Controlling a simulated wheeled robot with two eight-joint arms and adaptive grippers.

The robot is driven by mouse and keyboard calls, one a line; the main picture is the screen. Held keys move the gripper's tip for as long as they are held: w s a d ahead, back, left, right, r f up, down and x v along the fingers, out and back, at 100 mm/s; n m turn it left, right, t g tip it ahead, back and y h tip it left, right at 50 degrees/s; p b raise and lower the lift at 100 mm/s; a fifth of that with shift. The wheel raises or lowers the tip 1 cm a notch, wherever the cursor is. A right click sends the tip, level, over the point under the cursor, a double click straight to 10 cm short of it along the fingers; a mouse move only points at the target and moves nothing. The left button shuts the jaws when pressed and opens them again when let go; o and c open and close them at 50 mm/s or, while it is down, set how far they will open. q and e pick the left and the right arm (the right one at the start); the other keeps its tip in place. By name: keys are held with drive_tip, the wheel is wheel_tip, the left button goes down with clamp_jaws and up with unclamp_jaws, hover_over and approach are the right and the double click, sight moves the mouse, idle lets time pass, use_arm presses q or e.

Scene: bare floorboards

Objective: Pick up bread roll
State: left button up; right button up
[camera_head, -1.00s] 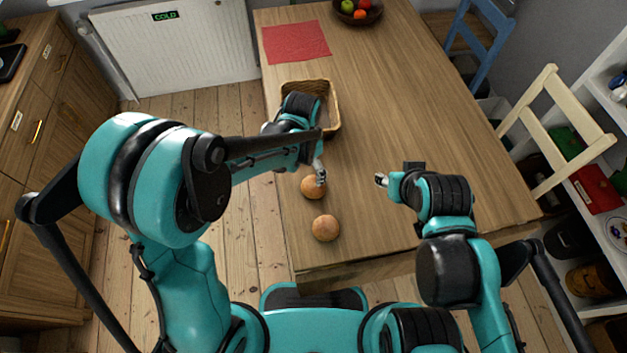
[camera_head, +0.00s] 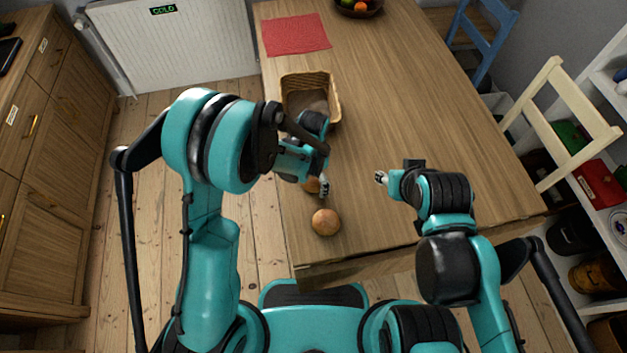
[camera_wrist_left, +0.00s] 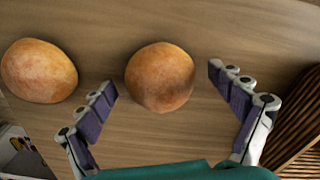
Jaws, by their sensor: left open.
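Two round brown bread rolls are on the wooden table. One bread roll (camera_head: 311,185) is partly hidden behind my left gripper (camera_head: 322,186) in the head view. In the left wrist view this bread roll (camera_wrist_left: 160,77) lies ahead of the open left fingers (camera_wrist_left: 163,88), roughly centred between them, with no visible contact. The other bread roll (camera_head: 326,222) lies nearer to me; it also shows at the left of the wrist view (camera_wrist_left: 38,71). My right gripper (camera_head: 381,177) is over the table to the right of the rolls; its finger gap is too small to judge.
A wicker basket (camera_head: 337,97) stands just beyond the left gripper, its edge close to the right finger in the wrist view. A red placemat (camera_head: 296,35) and a fruit bowl (camera_head: 358,10) are further back. The table's middle is clear. Chairs stand along the right side.

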use_arm(q)
drive_tip(key=shift+r, duration=0.1)
drive_tip(key=c, duration=1.1)
